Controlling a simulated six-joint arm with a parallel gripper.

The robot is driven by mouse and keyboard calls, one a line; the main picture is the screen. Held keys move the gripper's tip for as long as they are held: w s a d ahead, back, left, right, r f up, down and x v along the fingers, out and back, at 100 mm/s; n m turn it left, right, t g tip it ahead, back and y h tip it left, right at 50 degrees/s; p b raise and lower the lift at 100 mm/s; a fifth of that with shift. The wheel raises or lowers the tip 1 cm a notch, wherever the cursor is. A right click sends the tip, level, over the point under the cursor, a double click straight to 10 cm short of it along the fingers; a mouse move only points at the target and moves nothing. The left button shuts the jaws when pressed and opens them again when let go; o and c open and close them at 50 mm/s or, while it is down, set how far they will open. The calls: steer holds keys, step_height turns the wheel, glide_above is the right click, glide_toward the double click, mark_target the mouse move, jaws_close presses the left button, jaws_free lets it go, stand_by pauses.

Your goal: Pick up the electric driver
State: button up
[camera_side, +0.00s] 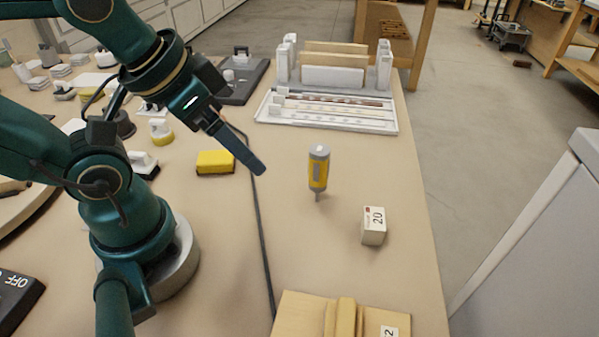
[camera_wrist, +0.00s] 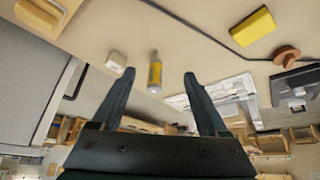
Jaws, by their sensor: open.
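The electric driver (camera_side: 318,168) is a grey and yellow cylinder with a thin tip. In the wrist view the two fingers of my gripper (camera_wrist: 158,75) are spread wide and empty. The driver (camera_wrist: 154,74) shows between them there, beyond the fingertips.
A small white block marked 20 (camera_side: 373,226) lies right of the driver, near the bench edge. A yellow block (camera_side: 215,162) sits left. A white tray (camera_side: 388,128) and an upright rack lie behind. A wooden piece (camera_side: 300,308) is at the front. Bare bench surrounds the driver.

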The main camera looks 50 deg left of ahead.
step_height(320, 180, up, 5)
steer(key=m+t+y, duration=0.5)
steer(key=m+y, duration=0.5)
steer(key=m, duration=1.7)
glide_above(318, 168)
step_height(318, 168, down, 13)
steer(key=shift+s+d+f, duration=0.1)
steer(key=shift+f, duration=0.45)
steer(key=shift+x, duration=2.55)
